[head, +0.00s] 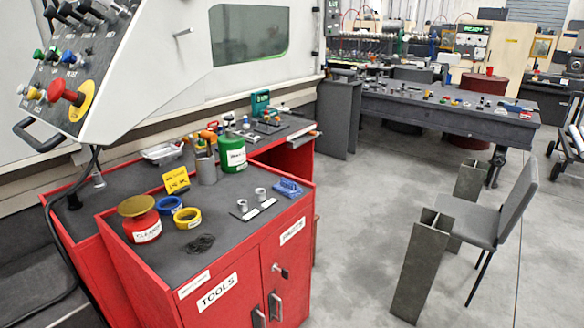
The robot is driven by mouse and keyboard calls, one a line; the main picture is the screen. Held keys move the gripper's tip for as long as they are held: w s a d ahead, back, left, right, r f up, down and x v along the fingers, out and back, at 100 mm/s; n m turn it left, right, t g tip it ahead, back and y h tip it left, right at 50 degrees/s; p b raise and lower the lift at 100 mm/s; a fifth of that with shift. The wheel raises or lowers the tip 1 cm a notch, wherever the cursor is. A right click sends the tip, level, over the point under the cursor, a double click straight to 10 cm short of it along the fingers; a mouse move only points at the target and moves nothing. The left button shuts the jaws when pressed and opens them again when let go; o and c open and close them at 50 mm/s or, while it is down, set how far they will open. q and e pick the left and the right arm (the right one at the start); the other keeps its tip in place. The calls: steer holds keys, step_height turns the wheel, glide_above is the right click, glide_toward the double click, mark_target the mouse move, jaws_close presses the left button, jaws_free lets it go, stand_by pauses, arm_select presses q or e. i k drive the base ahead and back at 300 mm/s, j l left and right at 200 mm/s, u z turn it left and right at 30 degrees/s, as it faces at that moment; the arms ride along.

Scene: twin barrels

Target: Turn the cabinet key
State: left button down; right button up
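The red cabinet (170,290) stands at the lower left in the head view, with a label reading TOOLS on its front. A small key (282,271) sits in the lock on the right door, above the door handles. Its bow sticks out from the door; its exact angle is too small to tell. Two grey handles, a left one (258,317) and a right one (275,306), are side by side, and the doors look shut. Neither of my grippers is in view.
A control panel (75,60) overhangs at upper left. Grey metal channels (422,265) and a chair (480,215) stand right. Floor between is clear.

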mark_target(285, 273)
steer(key=i+l+u, duration=0.1)
steer(key=u, duration=0.7)
steer(key=i+l+u, duration=0.15)
steer(key=l+u, duration=0.3)
steer(key=l, duration=0.35)
steer(key=l+u, duration=0.4)
steer(key=l, duration=0.45)
